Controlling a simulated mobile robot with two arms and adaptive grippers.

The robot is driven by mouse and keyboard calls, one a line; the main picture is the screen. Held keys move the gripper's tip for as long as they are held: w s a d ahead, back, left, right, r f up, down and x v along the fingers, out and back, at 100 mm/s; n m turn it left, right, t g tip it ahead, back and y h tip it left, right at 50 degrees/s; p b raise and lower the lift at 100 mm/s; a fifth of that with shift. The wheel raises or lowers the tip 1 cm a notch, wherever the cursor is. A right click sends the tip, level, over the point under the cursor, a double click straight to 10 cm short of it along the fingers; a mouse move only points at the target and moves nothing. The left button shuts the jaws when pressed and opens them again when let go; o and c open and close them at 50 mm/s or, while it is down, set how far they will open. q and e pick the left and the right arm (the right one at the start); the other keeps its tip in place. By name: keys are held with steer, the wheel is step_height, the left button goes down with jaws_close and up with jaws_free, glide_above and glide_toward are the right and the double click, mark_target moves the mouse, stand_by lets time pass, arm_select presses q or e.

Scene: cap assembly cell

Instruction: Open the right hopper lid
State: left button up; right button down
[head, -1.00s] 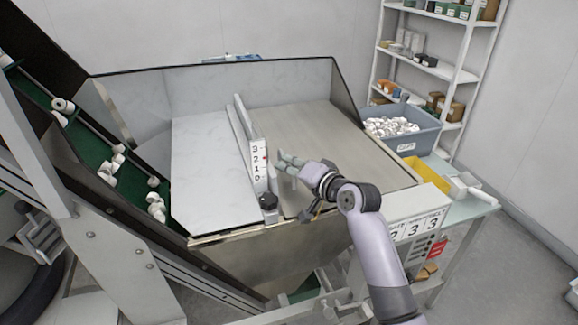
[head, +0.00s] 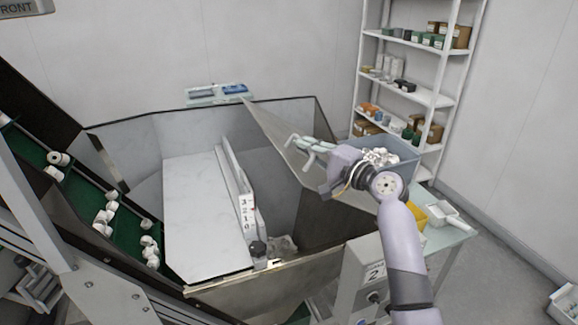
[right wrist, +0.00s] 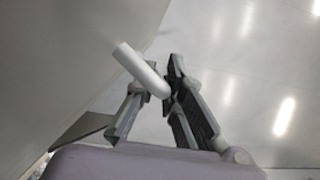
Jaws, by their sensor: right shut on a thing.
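The right hopper lid (head: 276,136) is a thin grey panel, raised and steeply tilted, with the right half of the hopper open below it. My right gripper (head: 304,144) is at the lid's outer face. In the right wrist view its fingers (right wrist: 150,95) are shut on a white bar handle (right wrist: 140,66), beside the grey lid face (right wrist: 60,60). Pale pieces (head: 284,243) show at the bottom of the open hopper. The left gripper is not in view.
The pale left panel (head: 195,215) lies flat beside the numbered divider (head: 246,212). A blue-grey bin of caps (head: 403,150) stands behind my right wrist. A conveyor with white caps (head: 120,200) runs along the left. A shelf rack (head: 432,97) stands at the back right.

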steer(key=w+d+r+m+t, duration=0.1)
steer(key=w+d+r+m, duration=0.1)
steer(key=d, duration=0.6)
steer(key=w+d+r+m+t, duration=0.1)
steer(key=w+d+r+m, duration=0.2)
steer(key=d+r+m, duration=0.2)
steer(key=shift+d+r+m+t+y, duration=0.3)
steer(key=shift+d+r, duration=0.7)
steer(key=shift+d, duration=0.4)
steer(key=c, duration=1.7)
jaws_free()
steer(key=shift+a, duration=0.1)
steer(key=v, duration=1.2)
steer(key=shift+f, duration=0.1)
